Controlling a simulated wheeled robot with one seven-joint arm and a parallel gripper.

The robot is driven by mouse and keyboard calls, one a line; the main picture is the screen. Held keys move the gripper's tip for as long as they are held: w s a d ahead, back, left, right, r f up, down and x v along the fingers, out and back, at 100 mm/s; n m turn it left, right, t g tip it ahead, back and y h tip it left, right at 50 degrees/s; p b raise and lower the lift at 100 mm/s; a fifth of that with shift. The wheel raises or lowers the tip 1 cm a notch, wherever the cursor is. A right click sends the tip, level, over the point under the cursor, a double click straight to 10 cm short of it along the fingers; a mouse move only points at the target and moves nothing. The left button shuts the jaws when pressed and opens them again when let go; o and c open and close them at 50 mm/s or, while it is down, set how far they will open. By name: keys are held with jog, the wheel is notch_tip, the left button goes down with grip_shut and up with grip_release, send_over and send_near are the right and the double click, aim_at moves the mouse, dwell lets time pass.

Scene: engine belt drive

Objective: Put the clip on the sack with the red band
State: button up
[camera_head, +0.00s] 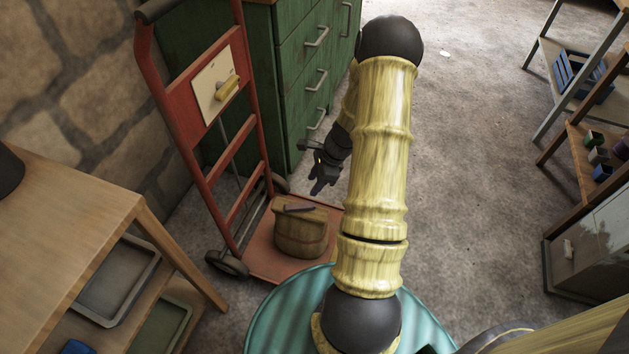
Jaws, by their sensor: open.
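A squat brown sack (300,235) stands on the toe plate of a red hand truck. A faint reddish band seems to run around its middle. A dark narrow bar (299,208) lies across its top; I cannot tell whether it is a clip. A yellow piece (228,89), which may be the clip, sits on a pale plate (208,85) fixed to the upper frame of the hand truck. My gripper (322,187) is open and looks empty. It points down, above and behind the sack and right of the truck's frame, partly hidden by my arm.
The red hand truck (178,120) stands by a stone wall and a green drawer cabinet (290,75). A wooden bench (75,215) with trays below is at left. Shelves (575,75) stand at right.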

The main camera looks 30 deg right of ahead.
jog(key=s+a+r+n+h, duration=0.2)
jog(key=s+a+r+n, duration=0.3)
jog(key=a+r+n, duration=0.3)
jog(key=s+a+r+n+h, duration=0.2)
jog(key=s+a+r+n, duration=0.4)
jog(key=a+r+n, duration=0.3)
notch_tip(320, 180, up, 4)
jog(key=n, duration=0.6)
jog(key=shift+a+t, duration=0.2)
jog(key=shift+t, duration=0.1)
jog(key=shift+c, duration=0.6)
jog(key=shift+s, duration=0.15)
